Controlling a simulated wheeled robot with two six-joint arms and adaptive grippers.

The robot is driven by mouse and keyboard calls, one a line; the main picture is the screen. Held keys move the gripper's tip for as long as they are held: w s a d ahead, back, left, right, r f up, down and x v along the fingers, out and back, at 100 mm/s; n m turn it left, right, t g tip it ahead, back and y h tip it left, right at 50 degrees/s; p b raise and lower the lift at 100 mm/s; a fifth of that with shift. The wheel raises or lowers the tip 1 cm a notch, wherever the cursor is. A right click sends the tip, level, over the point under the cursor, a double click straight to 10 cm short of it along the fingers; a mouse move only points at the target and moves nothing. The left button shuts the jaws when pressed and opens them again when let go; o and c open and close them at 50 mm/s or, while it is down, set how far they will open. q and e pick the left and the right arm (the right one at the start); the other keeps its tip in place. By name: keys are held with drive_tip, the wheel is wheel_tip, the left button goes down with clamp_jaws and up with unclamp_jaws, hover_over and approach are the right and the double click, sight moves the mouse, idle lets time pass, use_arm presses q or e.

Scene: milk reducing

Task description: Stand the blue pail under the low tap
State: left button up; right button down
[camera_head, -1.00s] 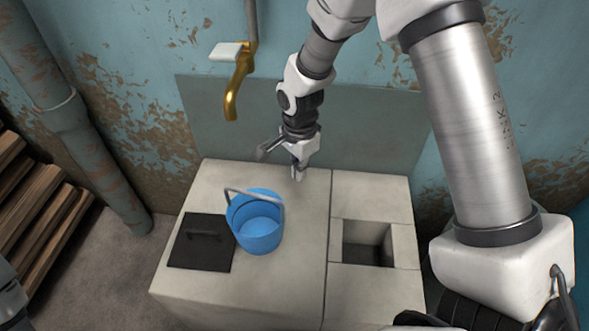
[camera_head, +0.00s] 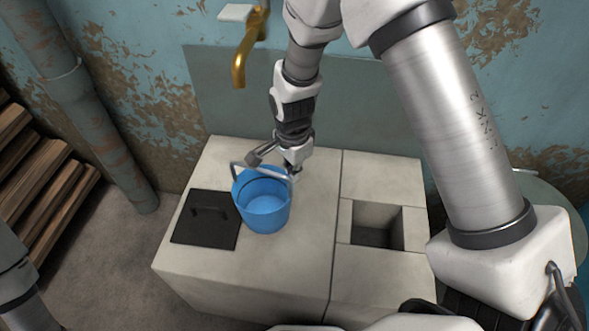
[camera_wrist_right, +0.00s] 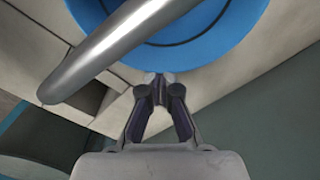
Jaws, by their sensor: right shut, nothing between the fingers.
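The blue pail (camera_head: 265,211) stands upright on the pale stone block, right of a black lid, with its grey handle (camera_head: 247,166) raised and leaning over the back of the rim. A brass tap (camera_head: 240,68) hangs from the wall behind, above and left of the pail. My right gripper (camera_head: 293,175) is shut and empty at the pail's back right rim. In the right wrist view its closed fingertips (camera_wrist_right: 160,78) are close to the pail's blue side (camera_wrist_right: 228,20), with the handle (camera_wrist_right: 120,45) crossing left; contact is unclear. My left gripper is out of view.
The black lid (camera_head: 204,218) with a handle lies flat left of the pail. A square opening (camera_head: 376,235) is sunk in the block's right part. The stone top (camera_head: 285,265) in front of the pail is bare. Stacked wood (camera_head: 45,185) lies far left.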

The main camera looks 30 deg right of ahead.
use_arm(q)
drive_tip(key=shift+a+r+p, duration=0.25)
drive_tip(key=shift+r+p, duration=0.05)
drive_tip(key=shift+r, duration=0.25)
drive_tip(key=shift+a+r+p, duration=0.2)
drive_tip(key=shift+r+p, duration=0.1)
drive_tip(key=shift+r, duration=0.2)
